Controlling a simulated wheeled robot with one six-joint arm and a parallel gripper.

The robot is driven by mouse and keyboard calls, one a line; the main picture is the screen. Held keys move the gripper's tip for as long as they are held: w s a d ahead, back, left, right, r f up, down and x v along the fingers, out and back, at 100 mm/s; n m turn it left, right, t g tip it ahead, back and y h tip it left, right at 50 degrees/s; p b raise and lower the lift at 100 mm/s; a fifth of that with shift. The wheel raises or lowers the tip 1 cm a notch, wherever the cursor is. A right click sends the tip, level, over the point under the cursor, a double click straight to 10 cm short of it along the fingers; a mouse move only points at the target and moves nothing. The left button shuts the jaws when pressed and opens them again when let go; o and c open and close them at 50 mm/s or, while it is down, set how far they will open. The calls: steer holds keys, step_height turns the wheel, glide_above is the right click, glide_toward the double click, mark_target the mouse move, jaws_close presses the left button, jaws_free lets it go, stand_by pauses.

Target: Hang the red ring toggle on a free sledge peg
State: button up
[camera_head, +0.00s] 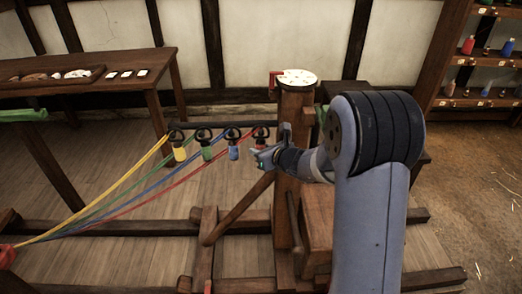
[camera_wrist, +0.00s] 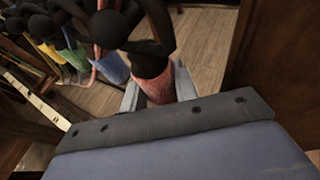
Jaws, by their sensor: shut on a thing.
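My gripper (camera_head: 264,157) is shut on the red toggle (camera_wrist: 155,88), at the right end of the dark sledge bar (camera_head: 222,125). The red toggle's body sits between the finger pads in the wrist view, with dark round parts above it. A dark ring (camera_head: 260,132) shows at the rightmost peg; I cannot tell whether the red toggle's ring is around that peg or only beside it. The yellow toggle (camera_head: 179,151), green toggle (camera_head: 207,150) and blue toggle (camera_head: 233,150) hang from pegs to the left. My gripper hides most of the red toggle in the head view.
A wooden post (camera_head: 288,200) with a white disc (camera_head: 296,77) on top stands close to the right of the gripper. Coloured ropes (camera_head: 110,200) fan from the toggles to the lower left. A table (camera_head: 90,84) stands behind left; shelves (camera_head: 480,70) stand at right.

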steer(key=shift+w+d+f, duration=0.1)
steer(key=shift+w+f, duration=0.05)
steer(key=shift+f, duration=0.15)
steer(key=o, duration=1.1)
steer(key=shift+c, duration=0.2)
steer(key=shift+d, duration=0.1)
steer(key=shift+s+d+r, duration=0.1)
steer(key=shift+s+d, duration=0.2)
steer(key=v, duration=1)
steer(key=shift+s+a+r, duration=0.15)
steer(key=shift+a+r, duration=0.05)
steer(key=shift+r, duration=0.05)
